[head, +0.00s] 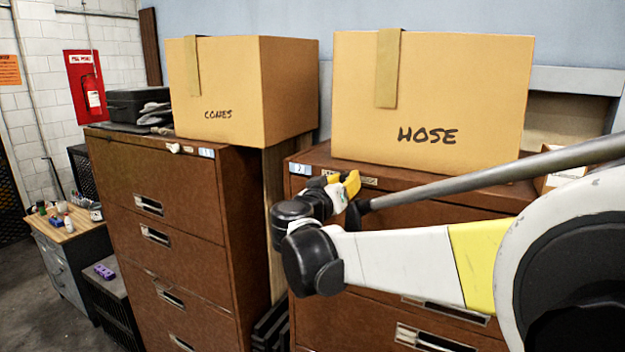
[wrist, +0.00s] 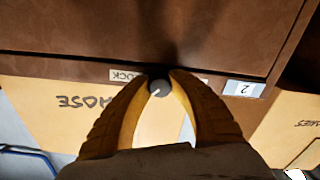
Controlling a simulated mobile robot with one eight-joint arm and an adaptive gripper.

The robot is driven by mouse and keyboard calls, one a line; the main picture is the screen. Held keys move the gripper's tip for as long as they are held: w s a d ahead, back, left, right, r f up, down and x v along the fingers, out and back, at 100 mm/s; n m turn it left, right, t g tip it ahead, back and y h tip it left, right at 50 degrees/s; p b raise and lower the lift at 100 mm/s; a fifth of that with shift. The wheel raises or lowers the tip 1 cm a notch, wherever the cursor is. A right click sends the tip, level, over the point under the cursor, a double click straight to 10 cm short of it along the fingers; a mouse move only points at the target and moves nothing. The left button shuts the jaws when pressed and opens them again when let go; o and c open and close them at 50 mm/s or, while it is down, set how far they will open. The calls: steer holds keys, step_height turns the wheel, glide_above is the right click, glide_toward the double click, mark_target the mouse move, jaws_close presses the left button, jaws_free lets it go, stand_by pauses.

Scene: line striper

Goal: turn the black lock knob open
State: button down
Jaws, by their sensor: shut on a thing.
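The black lock knob (wrist: 158,86) is a small dark round knob with a pale mark on its face, in the wrist view. It sits on the top front edge of the brown cabinet (wrist: 80,35), beside a LOCK label (wrist: 125,75). The wrist view is upside down. My gripper (wrist: 158,78) has its yellow fingers closed around the knob, one on each side. In the head view my gripper (head: 350,184) is at the top front of the right brown cabinet (head: 465,199), and the knob is hidden there.
A HOSE box (head: 450,95) stands on the right cabinet, behind my gripper. A CONES box (head: 240,90) stands on the left brown cabinet (head: 165,185). A plate marked 2 (wrist: 244,88) is near the knob. A narrow gap separates the cabinets.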

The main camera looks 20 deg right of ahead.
steer(key=shift+n, duration=0.4)
steer(key=n+b, duration=0.2)
steer(key=n, duration=0.2)
steer(key=n+b, duration=0.1)
steer(key=n, duration=0.3)
steer(key=n+b, duration=0.1)
steer(key=n, duration=0.3)
steer(key=shift+n+g, duration=0.3)
steer(key=shift+n, duration=0.1)
steer(key=shift+n+b, duration=0.45)
steer(key=shift+n, duration=1.45)
steer(key=c, duration=1.2)
jaws_free()
steer(key=shift+o, duration=0.2)
